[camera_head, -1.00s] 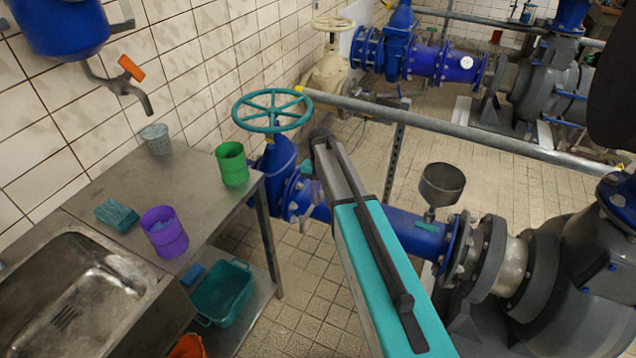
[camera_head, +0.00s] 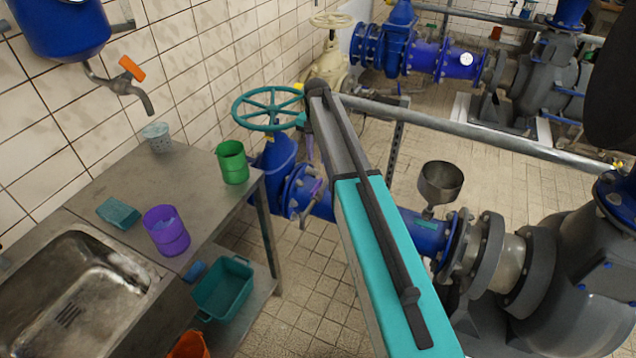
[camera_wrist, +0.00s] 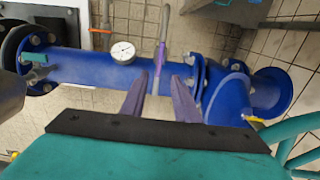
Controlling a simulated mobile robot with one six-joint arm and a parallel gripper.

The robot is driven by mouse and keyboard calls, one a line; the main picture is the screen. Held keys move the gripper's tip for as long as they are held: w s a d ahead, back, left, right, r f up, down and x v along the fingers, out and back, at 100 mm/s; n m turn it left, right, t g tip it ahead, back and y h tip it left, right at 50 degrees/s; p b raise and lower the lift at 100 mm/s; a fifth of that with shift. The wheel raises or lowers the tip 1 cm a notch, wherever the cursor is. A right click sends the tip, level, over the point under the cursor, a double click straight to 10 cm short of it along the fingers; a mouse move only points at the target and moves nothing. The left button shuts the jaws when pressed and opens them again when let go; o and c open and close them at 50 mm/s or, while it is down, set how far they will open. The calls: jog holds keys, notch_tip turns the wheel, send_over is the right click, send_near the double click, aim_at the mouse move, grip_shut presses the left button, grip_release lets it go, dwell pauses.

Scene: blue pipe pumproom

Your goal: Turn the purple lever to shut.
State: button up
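The purple lever (camera_wrist: 162,32) shows in the wrist view on the blue pipe (camera_wrist: 85,66). It lies across the pipe's line, its far end reaching past the pipe's upper edge in the picture. In the head view it is a small purple strip (camera_head: 314,190) beside the pipe's flange. My gripper (camera_wrist: 159,82) is open, its two fingers apart and pointing at the pipe. The lever's near end shows in the gap between the fingertips; I see no contact and cannot tell the depth. In the head view my arm partly hides the pipe.
A white gauge (camera_wrist: 122,52) sits on the pipe just left of the lever. A teal handwheel (camera_head: 270,108) stands close left of my arm's end. A metal rail (camera_head: 480,135) crosses behind. A funnel (camera_head: 440,182) stands right of my arm, and a steel table (camera_head: 105,170) stands left.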

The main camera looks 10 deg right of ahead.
aim_at(318, 184)
jog(key=shift+f+p, duration=1.3)
jog(key=shift+f, duration=5.45)
jog(key=shift+c, duration=0.4)
grip_shut()
jog(key=shift+d, duration=0.1)
